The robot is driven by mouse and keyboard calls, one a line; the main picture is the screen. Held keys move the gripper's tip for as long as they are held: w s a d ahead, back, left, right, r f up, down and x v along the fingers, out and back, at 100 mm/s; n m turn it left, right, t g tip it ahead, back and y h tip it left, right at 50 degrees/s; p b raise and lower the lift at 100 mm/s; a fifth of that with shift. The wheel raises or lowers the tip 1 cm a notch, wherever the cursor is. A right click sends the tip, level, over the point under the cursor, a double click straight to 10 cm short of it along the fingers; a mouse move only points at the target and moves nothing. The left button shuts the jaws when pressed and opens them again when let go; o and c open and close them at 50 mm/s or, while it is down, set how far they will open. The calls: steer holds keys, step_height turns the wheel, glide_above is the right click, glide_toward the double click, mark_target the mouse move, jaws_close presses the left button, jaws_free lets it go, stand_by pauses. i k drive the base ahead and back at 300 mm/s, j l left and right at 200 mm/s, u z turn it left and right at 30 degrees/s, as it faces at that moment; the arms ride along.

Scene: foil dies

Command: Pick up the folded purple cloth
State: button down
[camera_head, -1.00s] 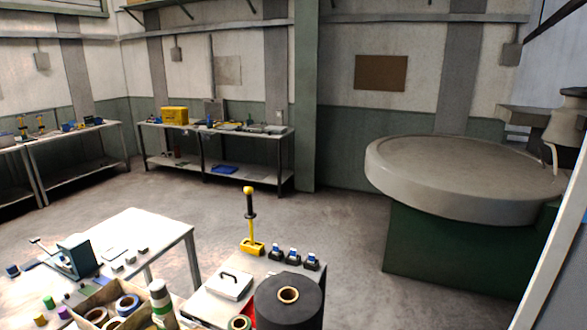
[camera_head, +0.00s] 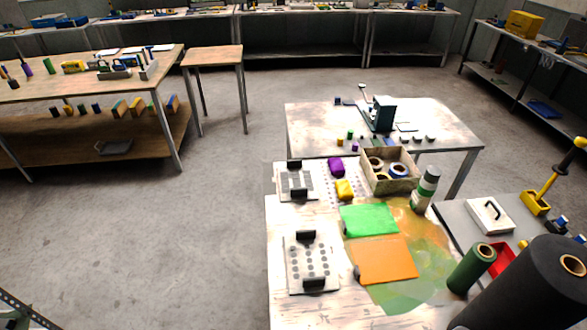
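A small folded purple cloth (camera_head: 336,167) lies on the worktable (camera_head: 281,246) in the middle of the view. It sits just behind a yellow folded cloth (camera_head: 345,190) and left of an open box (camera_head: 390,184) of tape rolls. Nothing covers it from this side. My gripper is not in view.
Green (camera_head: 369,219) and orange (camera_head: 386,261) sheets lie in front of the cloths. A green-and-white bottle (camera_head: 426,188) and a large black roll (camera_head: 530,290) stand to the right. The floor (camera_head: 200,240) on the left is clear.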

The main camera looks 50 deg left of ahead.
mark_target(336, 167)
steer(key=u, duration=1.5)
